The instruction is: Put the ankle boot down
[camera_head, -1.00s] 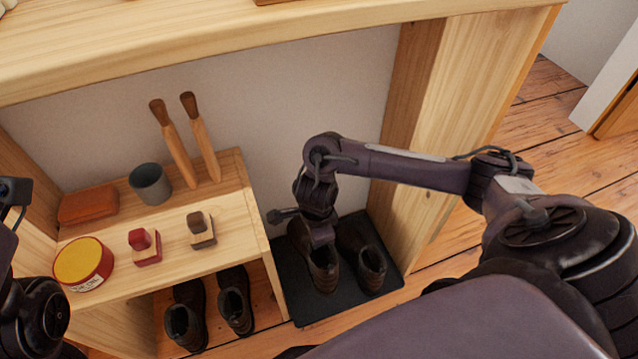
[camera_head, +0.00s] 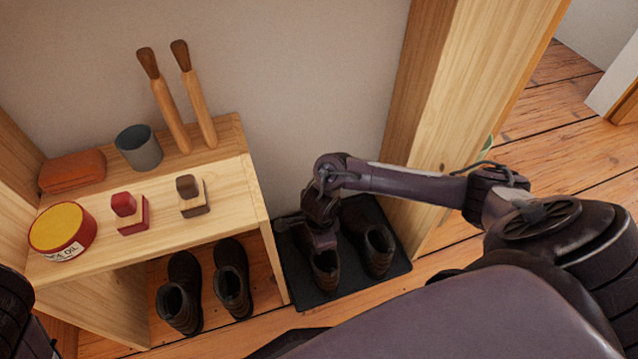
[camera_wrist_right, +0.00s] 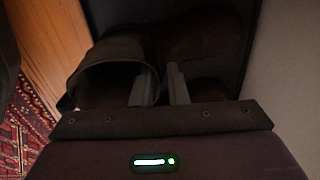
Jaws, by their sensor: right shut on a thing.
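A dark brown ankle boot (camera_head: 325,273) is over the left part of a black mat (camera_head: 320,296), its opening towards me. My right gripper (camera_head: 322,240) is shut on the boot, and its arm hides part of it. In the right wrist view, the two fingers (camera_wrist_right: 160,86) are close together at the boot's collar (camera_wrist_right: 108,78). Whether the sole touches the mat is hard to tell. A matching boot (camera_head: 376,252) stands on the mat just to the right. My left gripper is out of view.
Left of the mat is a wooden shelf (camera_head: 150,225) with two boots (camera_head: 230,290) below. On top are a tin (camera_head: 60,235), two small brushes, a cup (camera_head: 139,149), a brown case and two long-handled tools. A wooden post (camera_head: 440,130) stands close on the right.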

